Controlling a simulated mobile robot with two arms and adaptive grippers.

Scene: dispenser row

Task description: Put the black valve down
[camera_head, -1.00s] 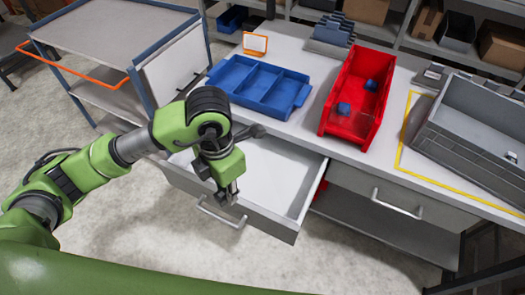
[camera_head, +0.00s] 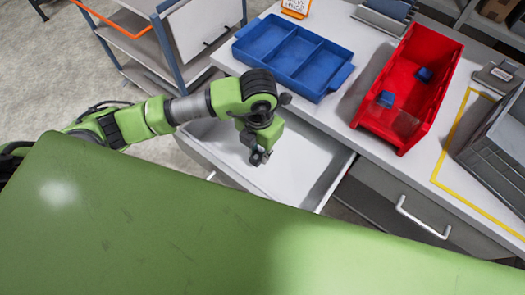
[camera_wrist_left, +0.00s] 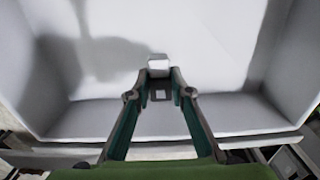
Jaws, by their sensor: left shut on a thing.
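My left gripper (camera_head: 260,157) is over the open drawer (camera_head: 310,165), pointing down into it. In the left wrist view its fingers (camera_wrist_left: 160,78) are closed on a small part, which I take to be the black valve (camera_wrist_left: 159,64). A pale grey block-shaped end of it shows beyond the fingertips. A dark piece with a small light square shows between the fingers; I cannot tell if it belongs to the valve. The part's underside and its gap to the drawer floor cannot be made out. My right gripper is not in view.
The visible drawer floor is bare. On the worktop stand a blue divided tray (camera_head: 348,69), a red bin (camera_head: 447,75) with blue pieces, and a grey crate (camera_head: 497,150) inside yellow tape. A shut drawer (camera_head: 425,205) is at right. A trolley (camera_head: 140,50) stands at left.

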